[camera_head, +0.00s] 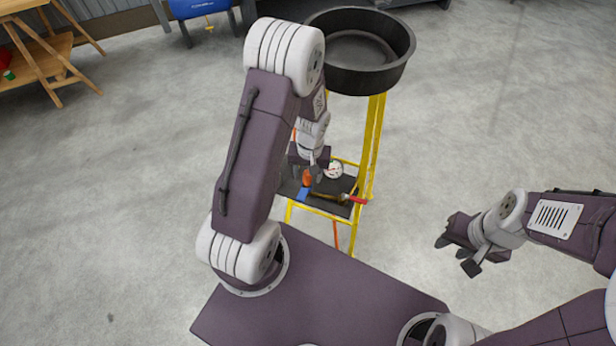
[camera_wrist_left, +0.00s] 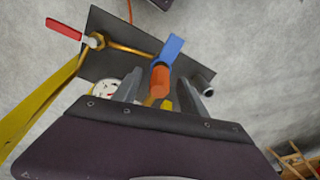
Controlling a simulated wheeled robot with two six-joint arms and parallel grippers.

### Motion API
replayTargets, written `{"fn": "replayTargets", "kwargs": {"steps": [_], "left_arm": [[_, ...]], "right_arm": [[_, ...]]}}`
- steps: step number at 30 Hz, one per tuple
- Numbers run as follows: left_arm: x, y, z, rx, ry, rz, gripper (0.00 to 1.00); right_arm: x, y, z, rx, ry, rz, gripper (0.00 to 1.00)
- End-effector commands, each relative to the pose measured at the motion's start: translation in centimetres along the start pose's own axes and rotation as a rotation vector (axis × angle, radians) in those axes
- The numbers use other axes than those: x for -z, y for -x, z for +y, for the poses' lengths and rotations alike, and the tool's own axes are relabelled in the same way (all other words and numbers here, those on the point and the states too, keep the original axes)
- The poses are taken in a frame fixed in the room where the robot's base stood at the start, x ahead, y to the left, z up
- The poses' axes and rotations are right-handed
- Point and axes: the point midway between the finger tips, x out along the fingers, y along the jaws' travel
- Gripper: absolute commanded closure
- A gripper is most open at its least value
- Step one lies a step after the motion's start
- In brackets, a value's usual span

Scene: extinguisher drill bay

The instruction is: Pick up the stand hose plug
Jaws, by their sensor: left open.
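An orange piece with a blue end, which looks like the hose plug (camera_head: 307,178), is on the dark plate of the yellow stand in the head view. In the left wrist view the orange plug (camera_wrist_left: 159,80) and its blue end (camera_wrist_left: 172,47) point away from my gripper. My left gripper (camera_head: 311,172) is over the plate, open, with its fingers on either side of the orange part. I cannot tell whether they touch it; the plug's near end is partly hidden behind the gripper body. My right gripper (camera_head: 455,255) is open and empty over bare floor.
The yellow stand (camera_head: 376,140) carries a black round pan (camera_head: 345,77). A white gauge (camera_head: 334,169) and a red-handled valve (camera_head: 357,200) are close to the plug. A wooden bench (camera_head: 52,68) stands far left. The floor at right is clear.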

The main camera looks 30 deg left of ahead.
Motion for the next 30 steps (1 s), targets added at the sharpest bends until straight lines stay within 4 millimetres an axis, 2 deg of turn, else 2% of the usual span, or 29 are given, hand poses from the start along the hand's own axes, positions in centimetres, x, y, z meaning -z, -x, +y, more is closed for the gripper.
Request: {"fn": "replayTargets", "kwargs": {"steps": [1,3,9,10,15,24,30], "left_arm": [[-0.1,-0.9,0.0,0.001,0.001,-0.003,0.5],[0.0,-1.3,0.0,0.0,0.0,0.0,0.5],[0.0,-1.3,0.0,0.0,0.0,0.001,0.5],[0.0,-1.3,0.0,0.0,0.0,0.001,0.56],[0.0,-1.3,0.0,0.0,0.0,0.001,1.0],[0.1,-1.1,0.0,-0.001,0.001,0.003,1.0],[0.2,1.1,-0.1,-0.002,0.001,0.006,1.0]], "right_arm": [[0.0,-0.3,0.0,0.0,0.0,0.0,0.64],[0.0,-0.3,0.0,0.0,0.0,0.0,0.64],[0.0,-0.3,0.0,0.0,0.0,0.0,0.64],[0.0,-0.3,0.0,0.0,0.0,0.0,0.64],[0.0,-0.3,0.0,0.0,0.0,0.0,0.64],[0.0,-0.2,0.0,0.0,0.0,0.0,0.64],[0.0,0.3,0.0,0.0,0.0,0.0,0.64]]}}
